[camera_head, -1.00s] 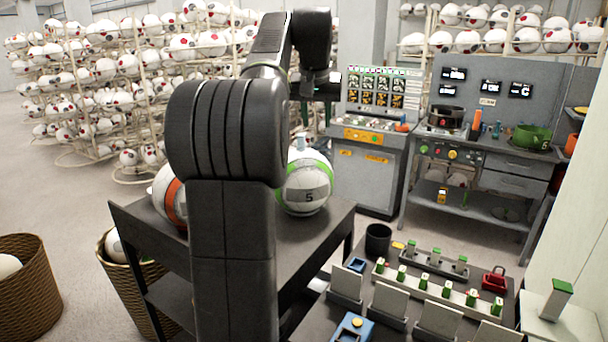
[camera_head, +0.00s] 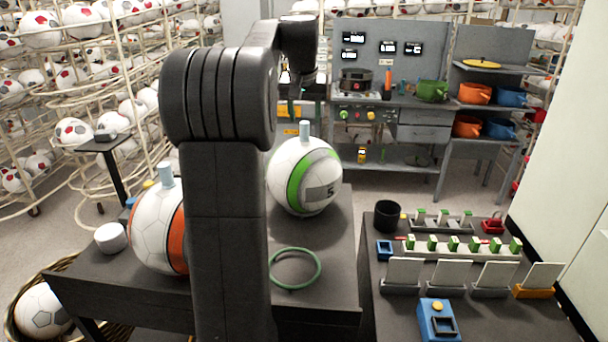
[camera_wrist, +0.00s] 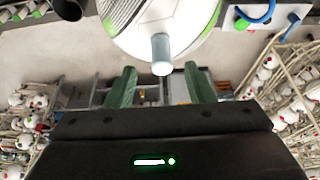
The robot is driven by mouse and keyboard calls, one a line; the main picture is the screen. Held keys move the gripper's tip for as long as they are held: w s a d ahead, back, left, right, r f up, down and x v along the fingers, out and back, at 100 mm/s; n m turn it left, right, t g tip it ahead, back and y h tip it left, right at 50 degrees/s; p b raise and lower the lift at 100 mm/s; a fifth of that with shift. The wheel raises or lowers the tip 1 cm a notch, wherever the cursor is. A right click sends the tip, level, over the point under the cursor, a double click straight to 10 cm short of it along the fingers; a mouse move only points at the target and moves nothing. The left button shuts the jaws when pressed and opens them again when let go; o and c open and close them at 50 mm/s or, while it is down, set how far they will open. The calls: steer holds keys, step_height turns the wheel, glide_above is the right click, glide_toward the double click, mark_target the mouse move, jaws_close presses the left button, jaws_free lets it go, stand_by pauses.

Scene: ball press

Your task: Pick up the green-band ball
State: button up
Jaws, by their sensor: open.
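The green-band ball (camera_head: 290,165) is white and grey with a green stripe and a "5". It sits on the dark table (camera_head: 335,235), with a pale blue-grey peg (camera_head: 305,130) upright on top. In the wrist view the ball (camera_wrist: 190,20) fills the top middle, and its peg (camera_wrist: 162,52) points towards the space between my green fingers. My gripper (camera_wrist: 160,72) is open and empty. In the head view my gripper (camera_head: 298,103) hangs just above and behind the peg, partly hidden by my arm. I cannot tell the exact gap.
An orange-band ball (camera_head: 155,230) with a peg stands left on the same table, partly hidden by my arm. A green ring (camera_head: 295,286) lies in front of the green-band ball. A side table at right holds a black cup (camera_head: 387,217), upright plates and a blue device (camera_head: 437,320).

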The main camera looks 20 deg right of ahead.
mark_target(304, 123)
steer(key=shift+w+f, duration=0.3)
steer(key=shift+f, duration=0.3)
steer(key=p+x, duration=0.1)
steer(key=x, duration=0.3)
jaws_close()
